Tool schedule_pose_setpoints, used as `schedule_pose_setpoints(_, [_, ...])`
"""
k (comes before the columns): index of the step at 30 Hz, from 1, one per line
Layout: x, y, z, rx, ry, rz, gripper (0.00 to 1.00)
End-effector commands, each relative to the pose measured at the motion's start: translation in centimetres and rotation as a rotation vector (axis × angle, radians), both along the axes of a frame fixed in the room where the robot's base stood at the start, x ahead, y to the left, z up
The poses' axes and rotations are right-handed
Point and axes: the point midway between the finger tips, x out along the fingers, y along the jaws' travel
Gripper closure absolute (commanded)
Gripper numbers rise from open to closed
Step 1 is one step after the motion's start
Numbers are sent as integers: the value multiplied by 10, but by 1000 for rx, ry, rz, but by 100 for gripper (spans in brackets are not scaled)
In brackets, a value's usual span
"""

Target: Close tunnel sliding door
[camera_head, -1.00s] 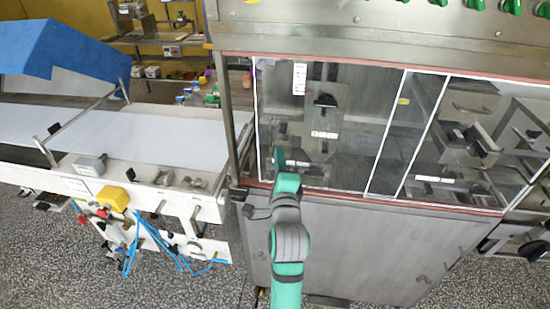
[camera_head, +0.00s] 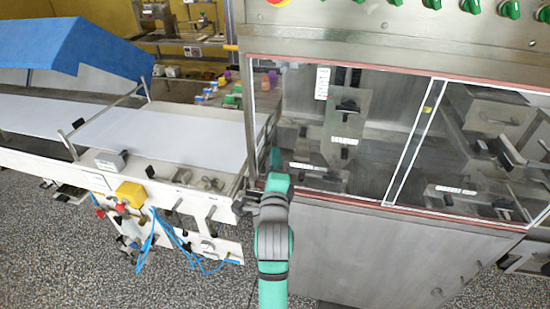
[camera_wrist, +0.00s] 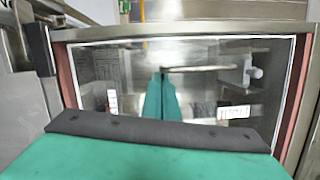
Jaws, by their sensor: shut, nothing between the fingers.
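The tunnel's sliding door is a clear glass panel with white edges (camera_head: 385,130) in a red-trimmed opening on the steel cabinet. Its left edge now lies close to the opening's left post, and its right edge overlaps the second glass panel (camera_head: 480,135) in a narrow strip. My gripper (camera_wrist: 158,128) is a teal body with a dark pad, shut and empty, low in the wrist view in front of the glass. Contact with the door cannot be told.
A conveyor with a white belt (camera_head: 165,135) and a blue hood (camera_head: 70,45) stands at the left, close to my arm. Its yellow box (camera_head: 131,196) and blue hoses hang at the front. Green knobs (camera_head: 510,10) line the panel above. Speckled floor lies in front.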

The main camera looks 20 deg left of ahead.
Motion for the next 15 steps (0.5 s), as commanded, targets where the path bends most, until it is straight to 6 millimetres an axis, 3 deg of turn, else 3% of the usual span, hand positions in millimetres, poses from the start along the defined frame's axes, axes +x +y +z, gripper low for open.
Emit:
schedule_pose_setpoints(1, [-3,12,1,3,-1,23,100])
schedule_pose_setpoints(5, [-3,5,-1,3,0,22,100])
schedule_pose_setpoints(12, [0,-37,-9,3,1,9,100])
schedule_pose_setpoints(15, [-25,-41,-9,3,-1,12,100])
